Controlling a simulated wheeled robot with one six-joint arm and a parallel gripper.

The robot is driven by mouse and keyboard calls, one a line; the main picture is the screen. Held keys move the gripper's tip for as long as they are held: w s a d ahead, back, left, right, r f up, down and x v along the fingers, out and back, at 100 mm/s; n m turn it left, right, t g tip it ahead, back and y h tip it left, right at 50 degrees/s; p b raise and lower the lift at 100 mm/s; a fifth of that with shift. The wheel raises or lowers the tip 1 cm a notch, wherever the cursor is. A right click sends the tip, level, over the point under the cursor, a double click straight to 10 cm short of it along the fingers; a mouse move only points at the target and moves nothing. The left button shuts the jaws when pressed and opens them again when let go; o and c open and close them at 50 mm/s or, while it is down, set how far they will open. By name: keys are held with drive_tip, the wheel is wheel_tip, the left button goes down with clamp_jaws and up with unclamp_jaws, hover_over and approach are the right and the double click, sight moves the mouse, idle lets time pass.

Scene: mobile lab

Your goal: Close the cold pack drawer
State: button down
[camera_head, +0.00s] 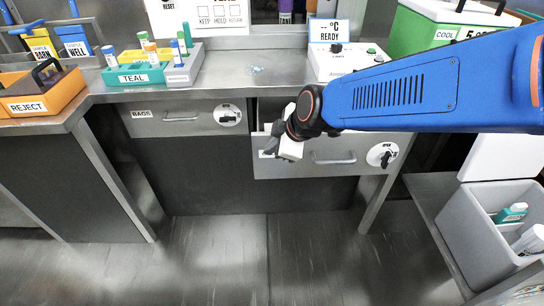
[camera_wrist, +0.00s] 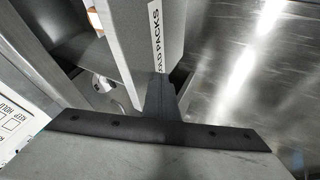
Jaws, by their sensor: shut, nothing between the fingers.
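The cold pack drawer (camera_head: 345,170) is the right-hand drawer under the steel bench. It stands pulled out, with a dark opening behind its front. My gripper (camera_head: 268,152) is at the left end of the drawer front, over part of the label. In the wrist view its shut fingers (camera_wrist: 161,92) are close to the front's face; I cannot tell whether they touch.
A shut drawer marked BAGS (camera_head: 180,118) is to the left. On the bench (camera_head: 225,72) stand a TEAL rack (camera_head: 135,75), an orange REJECT bin (camera_head: 40,95) and a READY device (camera_head: 345,62). A grey crate (camera_head: 480,240) with bottles stands at the right. The floor in front is clear.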

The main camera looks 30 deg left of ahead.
drive_tip(key=w+a, duration=0.5)
drive_tip(key=w, duration=0.3)
drive_tip(key=w+a, duration=0.5)
drive_tip(key=w, duration=0.3)
drive_tip(key=shift+w, duration=0.3)
